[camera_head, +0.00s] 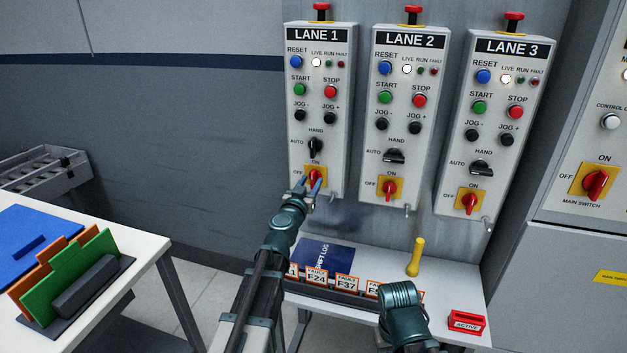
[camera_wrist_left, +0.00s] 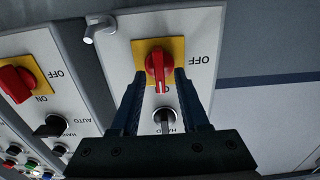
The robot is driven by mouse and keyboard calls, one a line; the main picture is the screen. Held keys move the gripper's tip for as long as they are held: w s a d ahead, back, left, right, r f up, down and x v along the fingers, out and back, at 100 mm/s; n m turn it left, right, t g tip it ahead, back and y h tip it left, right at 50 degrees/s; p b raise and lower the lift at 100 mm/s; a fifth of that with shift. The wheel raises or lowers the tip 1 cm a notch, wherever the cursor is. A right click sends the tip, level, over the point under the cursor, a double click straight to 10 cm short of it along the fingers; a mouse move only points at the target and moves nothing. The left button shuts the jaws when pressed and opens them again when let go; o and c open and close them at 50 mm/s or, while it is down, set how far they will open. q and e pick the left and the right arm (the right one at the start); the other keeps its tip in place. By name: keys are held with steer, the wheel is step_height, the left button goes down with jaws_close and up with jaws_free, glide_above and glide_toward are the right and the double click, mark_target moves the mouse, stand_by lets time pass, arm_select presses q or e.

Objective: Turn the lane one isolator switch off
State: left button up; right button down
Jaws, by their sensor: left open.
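The lane one isolator (camera_head: 315,175) is a red rotary knob on a yellow plate low on the LANE 1 panel (camera_head: 318,95). Its handle stands upright, towards the ON label. In the left wrist view, which is upside down, the same red knob (camera_wrist_left: 158,66) has its white line towards ON, with OFF at its side. My left gripper (camera_head: 309,187) is open in front of the knob. Its two dark fingers (camera_wrist_left: 161,76) sit on either side of the handle; I cannot tell whether they touch it. My right gripper's fingers are not visible.
LANE 2 (camera_head: 403,95) and LANE 3 (camera_head: 503,100) panels carry like isolators to the right. The black HAND/AUTO selector (camera_head: 315,146) sits just above lane one's isolator. Below is a bench with a shift log (camera_head: 327,255), fault cards (camera_head: 346,284) and a yellow handle (camera_head: 416,258).

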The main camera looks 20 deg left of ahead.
arm_select(q)
steer(key=shift+w, duration=0.6)
jaws_close()
